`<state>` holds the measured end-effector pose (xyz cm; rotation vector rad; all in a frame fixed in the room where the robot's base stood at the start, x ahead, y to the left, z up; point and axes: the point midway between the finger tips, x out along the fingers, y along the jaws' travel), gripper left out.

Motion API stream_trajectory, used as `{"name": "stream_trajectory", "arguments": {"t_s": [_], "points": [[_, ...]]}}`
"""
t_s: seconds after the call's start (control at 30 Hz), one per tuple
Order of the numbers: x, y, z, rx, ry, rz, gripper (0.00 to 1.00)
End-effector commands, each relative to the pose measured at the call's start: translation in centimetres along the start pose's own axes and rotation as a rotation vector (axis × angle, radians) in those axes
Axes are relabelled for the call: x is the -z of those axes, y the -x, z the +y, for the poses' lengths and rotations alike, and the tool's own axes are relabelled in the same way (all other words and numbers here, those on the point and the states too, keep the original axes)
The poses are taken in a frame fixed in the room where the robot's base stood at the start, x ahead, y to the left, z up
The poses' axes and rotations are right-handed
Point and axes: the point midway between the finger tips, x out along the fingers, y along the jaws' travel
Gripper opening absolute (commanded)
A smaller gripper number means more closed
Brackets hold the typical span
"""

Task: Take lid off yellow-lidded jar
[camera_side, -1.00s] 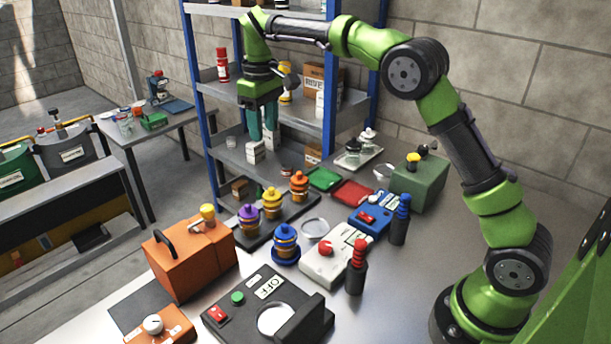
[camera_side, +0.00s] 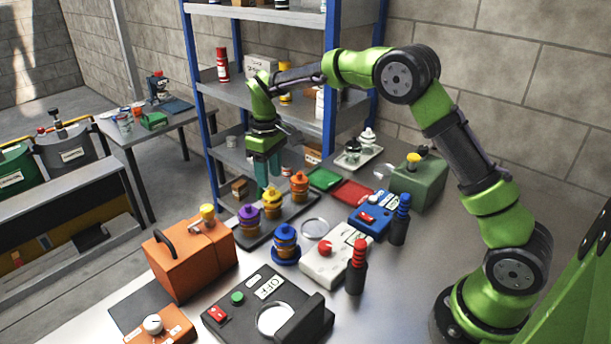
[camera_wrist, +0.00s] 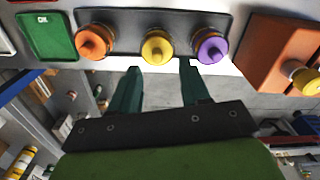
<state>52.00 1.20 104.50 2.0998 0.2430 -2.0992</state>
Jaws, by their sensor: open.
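The yellow-lidded jar (camera_side: 272,203) stands upright on a dark tray (camera_side: 294,218), between a purple-lidded jar (camera_side: 249,219) and an orange-lidded jar (camera_side: 299,188). Its yellow lid (camera_wrist: 157,47) is on it, seen from above in the wrist view. My gripper (camera_side: 268,186) is open and empty, with its green fingers pointing down. It is just behind and above the yellow-lidded jar in the side view. In the wrist view the two fingertips (camera_wrist: 160,66) lie just below the yellow lid in the picture, and no contact shows.
A blue-lidded jar (camera_side: 286,243) stands on a blue base in front of the tray. An orange case (camera_side: 185,262) is at the left, a white box with a red knob (camera_side: 335,255) at the right. Green (camera_side: 323,179) and red (camera_side: 353,193) mats lie behind. Blue-posted shelving (camera_side: 196,85) rises at the back.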

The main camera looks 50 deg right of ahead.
Motion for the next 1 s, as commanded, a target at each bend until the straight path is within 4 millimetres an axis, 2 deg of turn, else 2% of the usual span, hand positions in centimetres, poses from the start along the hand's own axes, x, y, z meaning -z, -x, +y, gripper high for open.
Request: {"name": "stream_trajectory", "arguments": {"t_s": [0.1,0.2,0.53,0.83,1.0], "points": [[-0.1,-2.1,0.5,0.001,-0.001,-0.004,0.46],[0.0,-3.2,0.4,0.001,0.000,-0.003,0.46],[0.0,-3.9,0.4,0.000,0.000,0.000,0.45],[0.0,-3.8,0.4,0.000,0.000,0.000,0.00],[0.0,-3.8,0.4,0.000,0.000,0.000,0.00]]}}
